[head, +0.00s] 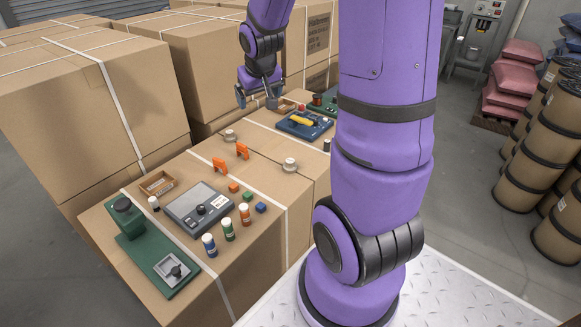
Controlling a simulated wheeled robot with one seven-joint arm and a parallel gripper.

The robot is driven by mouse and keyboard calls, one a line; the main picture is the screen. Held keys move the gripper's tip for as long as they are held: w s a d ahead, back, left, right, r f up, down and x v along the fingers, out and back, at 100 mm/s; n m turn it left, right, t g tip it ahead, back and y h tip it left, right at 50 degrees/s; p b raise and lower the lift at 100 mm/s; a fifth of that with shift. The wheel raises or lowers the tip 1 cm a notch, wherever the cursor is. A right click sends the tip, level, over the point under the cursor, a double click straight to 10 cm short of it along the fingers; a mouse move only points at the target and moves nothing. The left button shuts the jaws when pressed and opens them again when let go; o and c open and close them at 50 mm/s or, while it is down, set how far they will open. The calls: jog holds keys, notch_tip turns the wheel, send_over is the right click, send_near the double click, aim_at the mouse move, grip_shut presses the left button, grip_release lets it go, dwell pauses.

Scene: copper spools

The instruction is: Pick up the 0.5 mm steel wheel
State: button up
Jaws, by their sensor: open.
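Two small pale round pieces that look like wheels or spools sit on the front carton tops: one (230,135) near the back edge, the other (290,164) nearer the middle right. I cannot read any size marking, so I cannot tell which, if either, is the 0.5 mm steel wheel. My gripper (257,101) is open, pointing down over the far part of the cartons, beside a blue tray (303,125) with a yellow tool. It looks empty and apart from both round pieces. My purple arm hides part of the right side.
On the front carton (150,220) are a green press (150,250), a grey scale (198,208), orange stands (220,166), small blocks and several capped bottles (228,229). A small open box (157,184) lies left. Tall cartons (90,90) stand behind. Bare cardboard surrounds the round pieces.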

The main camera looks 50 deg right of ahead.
jog(key=w+d+f+m, duration=0.1)
jog(key=w+d+f, duration=0.1)
jog(key=d+f, duration=0.85)
jog(key=m, duration=0.1)
send_near(290, 161)
jog(key=x, duration=0.5)
jog(key=shift+d+f, duration=0.15)
jog(key=shift+f, duration=0.05)
jog(key=shift+x, duration=2.65)
jog(key=shift+w+r, duration=0.1)
jog(key=c, duration=1)
